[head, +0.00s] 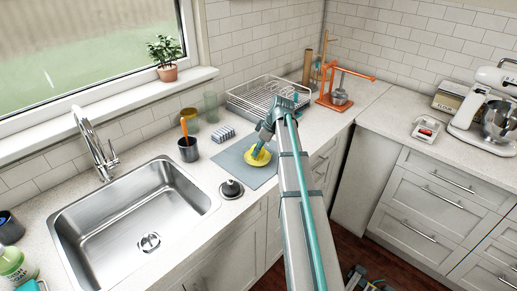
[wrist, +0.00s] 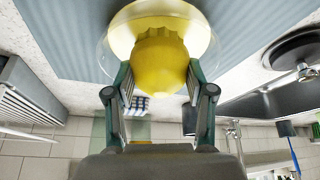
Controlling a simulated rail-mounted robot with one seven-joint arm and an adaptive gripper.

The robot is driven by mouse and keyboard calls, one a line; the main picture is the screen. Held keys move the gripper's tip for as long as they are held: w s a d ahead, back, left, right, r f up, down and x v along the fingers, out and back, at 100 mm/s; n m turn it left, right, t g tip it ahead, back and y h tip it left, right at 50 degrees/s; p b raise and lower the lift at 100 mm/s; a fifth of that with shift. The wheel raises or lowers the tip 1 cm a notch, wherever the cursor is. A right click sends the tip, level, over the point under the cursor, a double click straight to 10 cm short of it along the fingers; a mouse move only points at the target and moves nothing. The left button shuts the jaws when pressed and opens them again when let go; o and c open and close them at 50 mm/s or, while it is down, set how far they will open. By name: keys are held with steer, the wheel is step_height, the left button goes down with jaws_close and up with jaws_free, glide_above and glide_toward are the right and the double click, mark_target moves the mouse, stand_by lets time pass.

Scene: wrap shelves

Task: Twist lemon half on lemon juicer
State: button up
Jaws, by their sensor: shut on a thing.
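The lemon half (wrist: 160,60) is a bright yellow dome between my fingers in the wrist view. My gripper (wrist: 159,78) is shut on it, one finger on each side. The lemon juicer (wrist: 193,22) is a round pale-yellow dish with a clear rim, directly against the lemon half in that view; the contact itself is hidden. In the head view the yellow juicer (head: 257,158) sits on a blue-grey mat (head: 232,160), with my gripper (head: 261,150) coming down over it. The lemon half cannot be told apart from the juicer there.
The sink (head: 140,215) lies left of the mat, with a dark round stopper (head: 231,189) on the counter between them. A utensil cup (head: 188,150), a striped sponge (head: 222,134) and a dish rack (head: 265,98) stand behind. An orange stand (head: 340,97) is further right.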

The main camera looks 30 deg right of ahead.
stand_by(0.8)
steer(key=shift+s+m, duration=0.15)
steer(key=shift+m, duration=0.35)
steer(key=m+h, duration=0.1)
steer(key=m, duration=0.1)
steer(key=shift+a+m+t, duration=0.1)
steer(key=shift+m+t, duration=0.3)
steer(key=m+h, duration=0.1)
steer(key=m, duration=0.2)
steer(key=shift+m+h+p, duration=0.4)
steer(key=n+y, duration=0.1)
steer(key=n, duration=0.3)
steer(key=shift+y, duration=0.3)
steer(key=shift+n+g+y, duration=0.4)
steer(key=shift+n+y, duration=0.2)
steer(key=shift+n, duration=1.3)
